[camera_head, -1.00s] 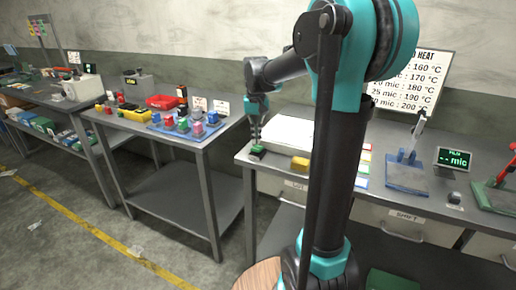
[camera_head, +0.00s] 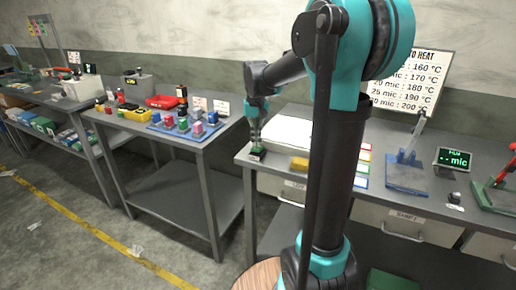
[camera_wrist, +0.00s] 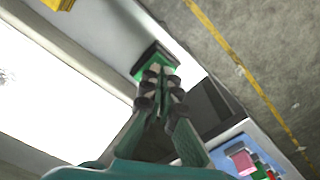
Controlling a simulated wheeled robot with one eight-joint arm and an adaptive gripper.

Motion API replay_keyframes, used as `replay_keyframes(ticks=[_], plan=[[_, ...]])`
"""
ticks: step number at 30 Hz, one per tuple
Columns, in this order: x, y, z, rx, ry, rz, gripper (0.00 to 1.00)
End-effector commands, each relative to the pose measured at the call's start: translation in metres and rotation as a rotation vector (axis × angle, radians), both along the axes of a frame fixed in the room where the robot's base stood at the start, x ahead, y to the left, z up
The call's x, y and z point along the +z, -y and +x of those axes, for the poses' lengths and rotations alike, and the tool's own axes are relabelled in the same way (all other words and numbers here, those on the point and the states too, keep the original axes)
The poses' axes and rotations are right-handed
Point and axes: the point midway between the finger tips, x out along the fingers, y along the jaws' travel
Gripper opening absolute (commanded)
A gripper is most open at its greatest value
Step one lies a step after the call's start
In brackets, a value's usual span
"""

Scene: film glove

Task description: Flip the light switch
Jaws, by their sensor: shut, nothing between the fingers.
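A small green block with a dark top (camera_wrist: 155,58) sits at the edge of the bench, beside a bright white panel (camera_wrist: 55,90); it looks like the switch, but its lever position cannot be made out. In the head view the green block (camera_head: 257,156) is at the bench's left front corner. My gripper (camera_wrist: 160,78) is shut and empty, its fingertips right at the block; I cannot tell if they touch it. In the head view my gripper (camera_head: 256,145) points down over the block and partly hides it.
A yellow block (camera_head: 299,164) lies to the right of the gripper on the same bench. Blue (camera_head: 407,175) and red-green presses and a green display (camera_head: 454,158) stand farther right. Another bench at left holds coloured blocks on a blue mat (camera_head: 190,131). A floor gap separates the benches.

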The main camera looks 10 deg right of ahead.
Motion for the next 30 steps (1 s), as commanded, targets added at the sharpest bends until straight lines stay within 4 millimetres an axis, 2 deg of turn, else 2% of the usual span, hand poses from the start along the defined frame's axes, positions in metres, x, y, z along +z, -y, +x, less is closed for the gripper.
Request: replay_keyframes(ticks=[30], plan=[[-0.014, 0.000, 0.000, 0.000, 0.000, 0.000, 0.00]])
